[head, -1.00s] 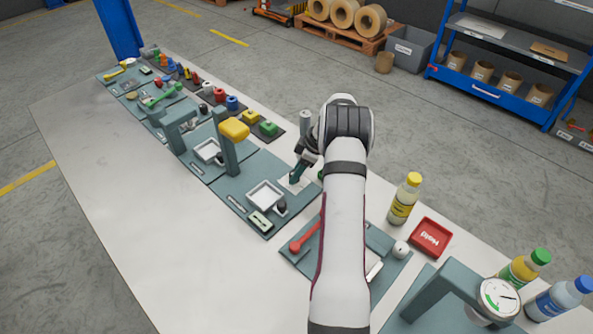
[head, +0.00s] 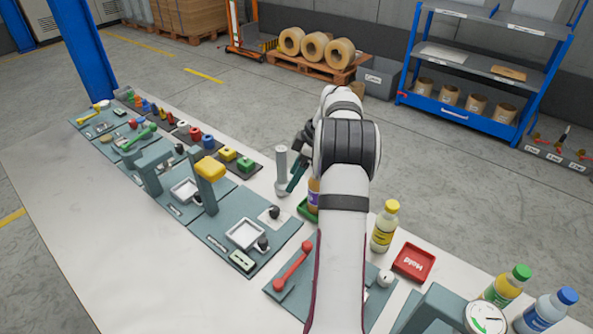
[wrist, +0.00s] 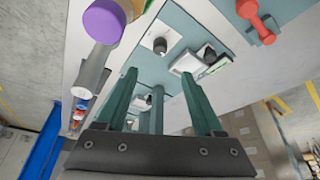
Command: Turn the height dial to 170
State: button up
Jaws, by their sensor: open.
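A black knob (head: 274,212) stands on a white plate on a grey-green panel; it also shows in the wrist view (wrist: 160,45). A second black knob (head: 263,244) sits beside a white square tray (head: 246,234) on the same station. A white knob (head: 386,278) is on the station with the red lever. Labels and scales are too small to read, so I cannot tell which knob is the height dial or its setting. My gripper (wrist: 158,74) is open and empty, raised above the bench and apart from the knobs; my arm partly hides it in the head view (head: 297,174).
A grey post (head: 281,168) and a purple-capped bottle (wrist: 104,20) stand close to my gripper. A yellow-capped bottle (head: 385,226) and red tray (head: 414,262) are right of my arm. The bench's left side (head: 120,240) is clear.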

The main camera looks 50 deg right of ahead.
jog(key=shift+v, duration=0.95)
jog(key=m, duration=3.6)
send_near(275, 207)
jog(key=x, duration=0.9)
jog(key=shift+a+f, duration=0.1)
jog(key=shift+f, duration=0.05)
